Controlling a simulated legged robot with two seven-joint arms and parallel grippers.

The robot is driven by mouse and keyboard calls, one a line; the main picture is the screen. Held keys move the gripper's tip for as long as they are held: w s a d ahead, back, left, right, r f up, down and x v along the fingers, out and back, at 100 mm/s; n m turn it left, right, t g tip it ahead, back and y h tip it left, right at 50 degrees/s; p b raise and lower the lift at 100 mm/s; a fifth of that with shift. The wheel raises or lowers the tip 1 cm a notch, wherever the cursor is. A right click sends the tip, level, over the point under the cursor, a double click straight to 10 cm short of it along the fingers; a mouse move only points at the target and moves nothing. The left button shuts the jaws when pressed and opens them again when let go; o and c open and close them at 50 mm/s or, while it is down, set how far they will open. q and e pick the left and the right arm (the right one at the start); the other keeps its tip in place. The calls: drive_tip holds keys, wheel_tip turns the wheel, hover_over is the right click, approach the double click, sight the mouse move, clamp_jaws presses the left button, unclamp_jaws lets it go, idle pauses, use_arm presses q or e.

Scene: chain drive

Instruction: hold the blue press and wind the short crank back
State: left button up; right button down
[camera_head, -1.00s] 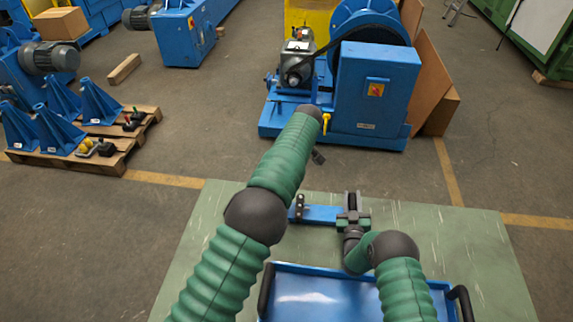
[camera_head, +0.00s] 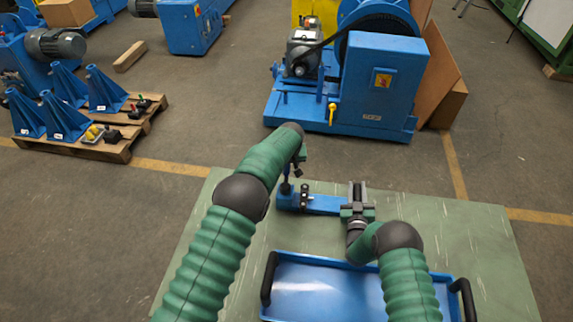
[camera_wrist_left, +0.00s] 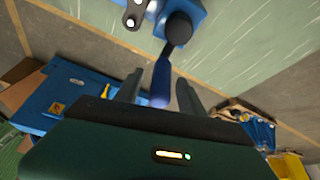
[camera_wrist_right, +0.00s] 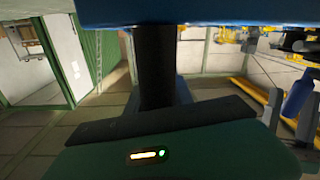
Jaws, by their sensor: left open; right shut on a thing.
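The blue press (camera_head: 325,204) lies low over the green mat. A short crank with a dark round knob (camera_wrist_left: 179,27) and a blue handle (camera_wrist_left: 160,82) is at its left end. My left gripper (camera_head: 297,167) is open above that end. In the left wrist view its fingers (camera_wrist_left: 159,88) stand apart on both sides of the blue handle; I cannot tell whether they touch it. My right gripper (camera_head: 357,212) is shut at the press's right end. In the right wrist view it closes on a dark upright part (camera_wrist_right: 156,70) under a blue body (camera_wrist_right: 220,12). The fingertips are partly hidden.
A blue tray (camera_head: 300,257) with black handles lies in front, under my right arm. The large blue chain drive machine (camera_head: 383,90) stands behind the mat (camera_head: 440,235). A pallet (camera_head: 118,152) with blue stands is at left. The right side of the mat is clear.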

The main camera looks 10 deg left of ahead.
use_arm(q)
drive_tip(key=shift+c, duration=0.4)
clamp_jaws()
drive_tip(key=shift+a, duration=0.1)
drive_tip(key=shift+s+a+n+g+y, duration=0.3)
drive_tip(key=shift+a+n+y, duration=0.2)
drive_tip(key=shift+n, duration=0.9)
drive_tip(key=shift+s+a+n+g+y, duration=0.15)
drive_tip(key=shift+a+n+g+y, duration=0.25)
drive_tip(key=shift+n, duration=1)
drive_tip(key=shift+s+a+n+g+y, duration=0.25)
drive_tip(key=shift+a+n+y, duration=0.35)
drive_tip(key=shift+n, duration=0.8)
drive_tip(key=shift+o, duration=0.4)
unclamp_jaws()
